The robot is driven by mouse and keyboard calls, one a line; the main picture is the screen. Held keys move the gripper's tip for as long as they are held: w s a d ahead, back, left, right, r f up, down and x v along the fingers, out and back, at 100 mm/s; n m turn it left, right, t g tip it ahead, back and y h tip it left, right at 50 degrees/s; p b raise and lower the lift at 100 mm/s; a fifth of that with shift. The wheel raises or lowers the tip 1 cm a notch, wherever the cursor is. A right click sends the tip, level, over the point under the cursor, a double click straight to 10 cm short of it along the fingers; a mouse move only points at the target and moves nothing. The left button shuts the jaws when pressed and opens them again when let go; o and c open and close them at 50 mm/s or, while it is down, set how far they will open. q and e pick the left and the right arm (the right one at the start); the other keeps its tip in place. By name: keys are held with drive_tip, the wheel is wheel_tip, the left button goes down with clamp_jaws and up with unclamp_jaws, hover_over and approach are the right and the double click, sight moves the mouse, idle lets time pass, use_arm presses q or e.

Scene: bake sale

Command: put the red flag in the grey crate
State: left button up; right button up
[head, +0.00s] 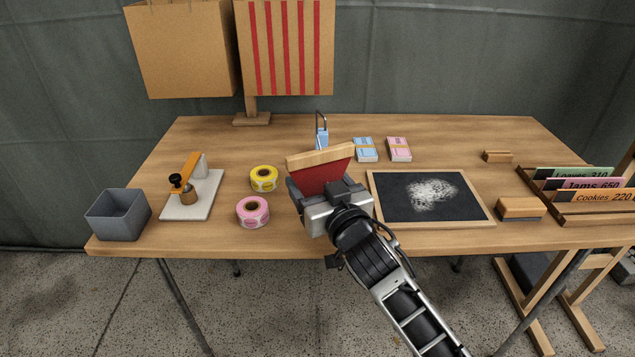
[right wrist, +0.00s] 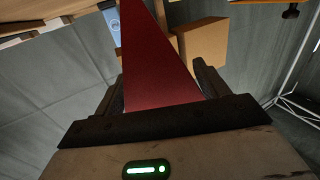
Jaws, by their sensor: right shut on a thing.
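The red flag (head: 322,177) is held by my right gripper (head: 326,197) above the front middle of the table. A pale wooden strip shows along the flag's upper edge in the head view. In the right wrist view the red flag (right wrist: 155,75) rises between the two fingers, which are shut on it. The grey crate (head: 118,222) stands at the table's front left corner, well left of the gripper. It is open at the top and looks empty, though its floor shows only in part. My left gripper is in neither view.
Between flag and crate are a pink tape roll (head: 253,212), a yellow roll (head: 264,179) and a white board with an orange-handled press (head: 192,195). A chalkboard (head: 400,205) lies right of the gripper. Card racks (head: 580,190) stand far right; a striped bag display (head: 290,60) stands behind.

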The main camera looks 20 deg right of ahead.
drive_tip(key=shift+f, duration=0.2)
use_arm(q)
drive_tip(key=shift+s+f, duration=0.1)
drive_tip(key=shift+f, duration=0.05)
use_arm(e)
drive_tip(key=o, duration=1)
drive_tip(key=shift+r, duration=0.15)
drive_tip(key=shift+s+r, duration=0.1)
drive_tip(key=shift+s, duration=0.05)
drive_tip(key=s+d, duration=0.1)
drive_tip(key=s, duration=1)
drive_tip(key=shift+s+d, duration=0.25)
drive_tip(key=shift+s, duration=0.1)
drive_tip(key=shift+o, duration=0.4)
